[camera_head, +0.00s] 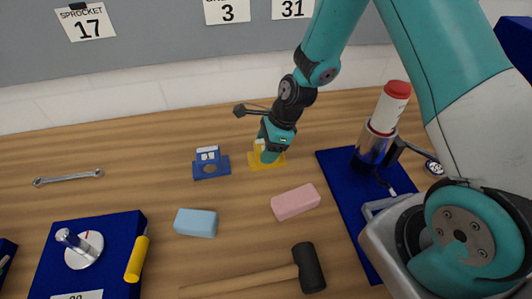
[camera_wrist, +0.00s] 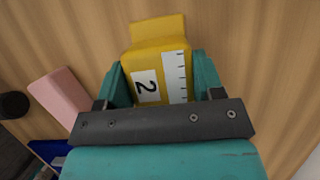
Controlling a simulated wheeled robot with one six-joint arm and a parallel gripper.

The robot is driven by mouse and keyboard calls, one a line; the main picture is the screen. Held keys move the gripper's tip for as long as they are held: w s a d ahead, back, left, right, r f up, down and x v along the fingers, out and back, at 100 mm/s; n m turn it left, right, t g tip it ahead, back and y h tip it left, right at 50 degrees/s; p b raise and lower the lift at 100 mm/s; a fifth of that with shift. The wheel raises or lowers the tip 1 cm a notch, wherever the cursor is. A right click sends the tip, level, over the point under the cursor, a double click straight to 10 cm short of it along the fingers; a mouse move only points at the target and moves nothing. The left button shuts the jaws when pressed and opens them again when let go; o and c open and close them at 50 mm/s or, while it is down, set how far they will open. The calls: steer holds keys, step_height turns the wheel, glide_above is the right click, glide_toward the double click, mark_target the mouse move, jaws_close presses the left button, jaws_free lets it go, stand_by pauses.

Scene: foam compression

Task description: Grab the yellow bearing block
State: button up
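The yellow bearing block (camera_head: 256,161) stands on the wooden table near the middle in the head view. In the wrist view the yellow bearing block (camera_wrist: 158,58) shows a white label with a 2 and a ruler-like scale. My gripper (camera_head: 269,152) is down at the block from above. In the wrist view the teal fingers of my gripper (camera_wrist: 157,80) flank the block on both sides, close to its faces. I cannot tell whether they press on it. The block's lower part is partly hidden by my gripper.
A blue bearing block (camera_head: 211,169) stands just left. A pink block (camera_head: 296,202), a light blue block (camera_head: 196,222) and a mallet (camera_head: 308,268) lie nearer. A blue mat (camera_head: 345,200) with a red-topped cylinder (camera_head: 389,108) is right. A wrench (camera_head: 68,178) lies far left.

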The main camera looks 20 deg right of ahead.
steer(key=c, duration=0.7)
steer(key=shift+r, duration=0.1)
